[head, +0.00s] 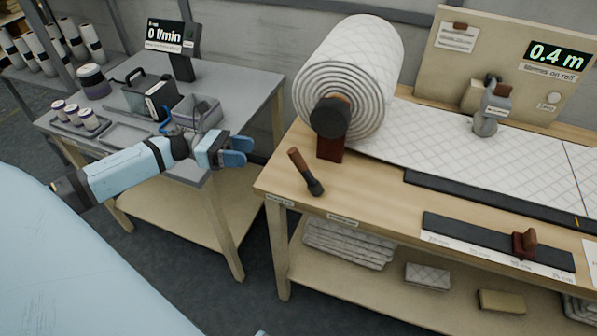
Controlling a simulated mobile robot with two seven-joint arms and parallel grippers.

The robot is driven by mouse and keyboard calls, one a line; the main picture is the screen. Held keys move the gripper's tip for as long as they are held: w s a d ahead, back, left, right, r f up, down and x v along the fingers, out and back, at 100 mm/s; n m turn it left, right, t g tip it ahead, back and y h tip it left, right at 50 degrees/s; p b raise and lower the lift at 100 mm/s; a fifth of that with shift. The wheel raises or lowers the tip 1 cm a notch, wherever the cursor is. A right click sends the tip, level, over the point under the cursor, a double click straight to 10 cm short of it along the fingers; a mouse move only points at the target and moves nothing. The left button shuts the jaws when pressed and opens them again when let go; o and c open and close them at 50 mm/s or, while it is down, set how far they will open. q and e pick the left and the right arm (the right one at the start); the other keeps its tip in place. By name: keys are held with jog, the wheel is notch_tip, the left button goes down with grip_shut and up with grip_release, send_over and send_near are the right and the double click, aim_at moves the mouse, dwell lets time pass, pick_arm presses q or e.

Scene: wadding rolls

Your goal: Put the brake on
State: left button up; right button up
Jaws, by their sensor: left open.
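A brake lever (305,172) with a brown wooden grip and a dark pivot stands at the left front of the wooden bench (395,214). Its grip leans up and to the left. A large quilted wadding roll (370,62) sits on a dark hub behind it, with its sheet laid out to the right. My left gripper (246,152) is open and empty, with blue fingertips. In the picture it is left of the lever, apart from it, near the gap between the grey table and the bench. My right gripper is out of view.
The grey table (232,92) at left holds a grey bin (197,112), small jars and a black display (171,45) reading 0 l/min. A board at back right reads 0.4 m. A dark ruler strip with a brown slider (524,243) lies on the bench front. Folded pieces lie below.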

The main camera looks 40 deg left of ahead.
aim_at(297, 159)
pick_arm(q)
jog(key=shift+m+g, duration=0.3)
jog(key=shift+m, duration=0.3)
jog(key=p+x, duration=0.1)
jog(key=x, duration=1.2)
jog(key=shift+w+d+r+p, duration=0.1)
jog(key=shift+r+p, duration=0.15)
jog(key=shift+p, duration=0.1)
grip_shut()
